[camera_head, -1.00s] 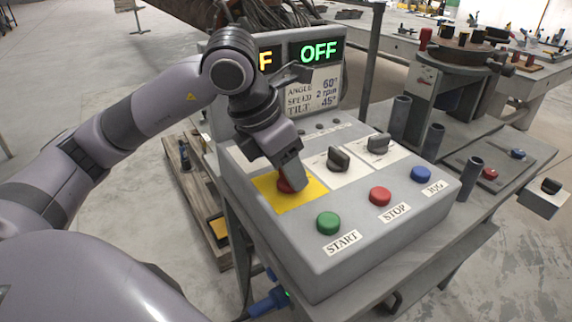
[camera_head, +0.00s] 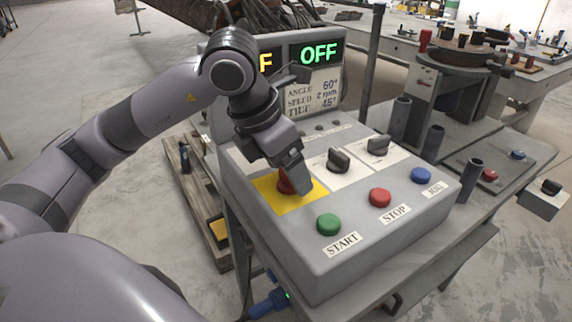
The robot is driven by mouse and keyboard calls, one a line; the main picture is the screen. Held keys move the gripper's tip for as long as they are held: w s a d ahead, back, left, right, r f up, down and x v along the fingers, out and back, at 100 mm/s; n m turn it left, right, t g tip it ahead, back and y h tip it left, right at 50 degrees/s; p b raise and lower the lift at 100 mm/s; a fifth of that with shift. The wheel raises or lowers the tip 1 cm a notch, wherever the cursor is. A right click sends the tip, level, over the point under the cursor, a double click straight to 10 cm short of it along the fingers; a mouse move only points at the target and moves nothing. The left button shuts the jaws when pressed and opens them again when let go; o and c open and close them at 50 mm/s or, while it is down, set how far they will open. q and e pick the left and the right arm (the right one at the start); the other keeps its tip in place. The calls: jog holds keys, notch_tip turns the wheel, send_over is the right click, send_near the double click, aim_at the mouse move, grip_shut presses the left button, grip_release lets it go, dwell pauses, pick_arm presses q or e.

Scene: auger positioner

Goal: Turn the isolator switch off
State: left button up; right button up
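A sloped grey control box bears two dark rotary knobs on white plates, one near the middle (camera_head: 339,160) and one further right (camera_head: 378,145). I cannot tell from their labels which one is the isolator switch. My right gripper is not in view.
Green (camera_head: 329,223), red (camera_head: 380,197) and blue (camera_head: 421,175) buttons line the box's front edge. A display (camera_head: 318,53) behind reads OFF. Grey upright tubes (camera_head: 433,141) stand right of the box. A small box with a black knob (camera_head: 551,187) is at far right.

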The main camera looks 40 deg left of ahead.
aim_at(272, 194)
pick_arm(q)
jog(key=v, duration=0.7)
jog(key=shift+p, duration=0.45)
